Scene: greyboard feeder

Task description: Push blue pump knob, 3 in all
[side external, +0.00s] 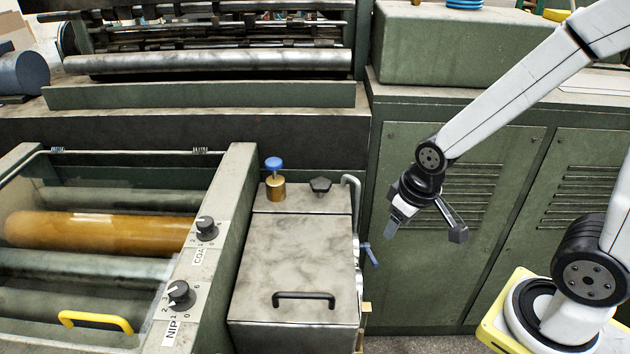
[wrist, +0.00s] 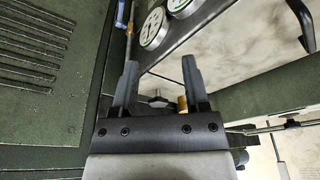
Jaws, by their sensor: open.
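The blue pump knob (side external: 273,163) stands upright on a brass body (side external: 275,188), on top of the grey-topped tank at the middle of the side view. My gripper (side external: 426,231) is open and empty, to the right of the tank and apart from the knob, in front of the green cabinet. In the wrist view my gripper (wrist: 160,64) shows both fingers spread with nothing between them. Part of a brass piece (wrist: 182,104) shows beside the right finger there. The blue knob itself cannot be made out in the wrist view.
A black star knob (side external: 320,186) sits right of the pump, near a bent grey pipe (side external: 352,182). A black handle (side external: 304,296) is on the tank lid. A blue valve lever (side external: 368,254) juts from its right side. Gauges (wrist: 153,28) show in the wrist view.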

